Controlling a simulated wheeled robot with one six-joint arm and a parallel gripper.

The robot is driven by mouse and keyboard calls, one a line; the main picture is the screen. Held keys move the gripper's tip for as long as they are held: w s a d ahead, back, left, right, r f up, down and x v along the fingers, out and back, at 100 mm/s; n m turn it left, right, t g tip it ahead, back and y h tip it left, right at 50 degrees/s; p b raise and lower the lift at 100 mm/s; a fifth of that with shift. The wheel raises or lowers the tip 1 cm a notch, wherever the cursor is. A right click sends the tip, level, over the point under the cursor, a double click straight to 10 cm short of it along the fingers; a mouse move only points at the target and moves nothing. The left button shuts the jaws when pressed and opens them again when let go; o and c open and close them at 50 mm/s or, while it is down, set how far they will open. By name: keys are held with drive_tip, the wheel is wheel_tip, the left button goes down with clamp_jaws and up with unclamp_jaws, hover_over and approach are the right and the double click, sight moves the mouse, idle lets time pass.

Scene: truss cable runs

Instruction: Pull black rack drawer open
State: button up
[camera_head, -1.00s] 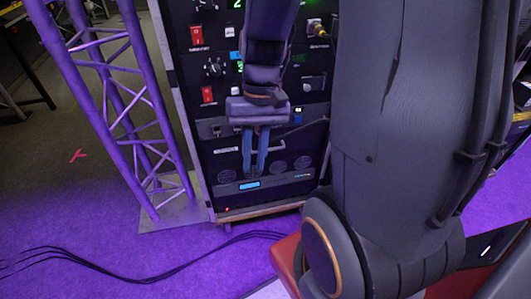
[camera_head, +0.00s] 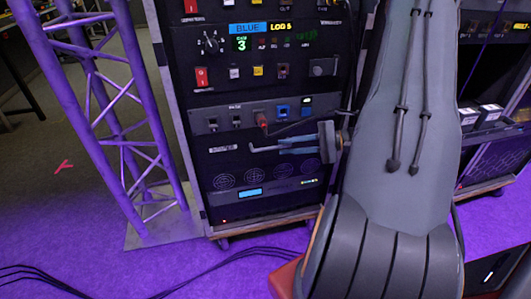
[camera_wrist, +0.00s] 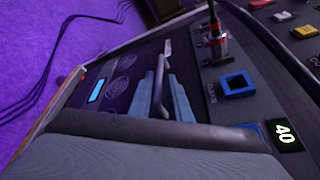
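The black rack drawer (camera_head: 232,162) is a dark panel low in the rack, below a row of switches and above round grilles. Its front looks flush with the rack. Its grey bar handle (camera_head: 262,149) stands out from the front and also shows in the wrist view (camera_wrist: 160,72). My gripper (camera_head: 281,146) comes from the right, its blue fingers pointing left over the handle. In the wrist view the fingers (camera_wrist: 159,82) are apart, with the handle running between them. I cannot tell whether either finger touches the bar.
A switch panel (camera_head: 228,119) with a red plug (camera_head: 262,121) and a blue socket (camera_wrist: 237,84) sits just above the drawer. A purple truss (camera_head: 150,150) stands left of the rack. Black cables (camera_head: 200,265) lie on the floor in front.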

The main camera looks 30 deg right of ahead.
sight(272, 148)
drive_tip(key=x, duration=0.7)
drive_tip(key=shift+w+a, duration=0.15)
drive_tip(key=shift+a, duration=0.05)
clamp_jaws()
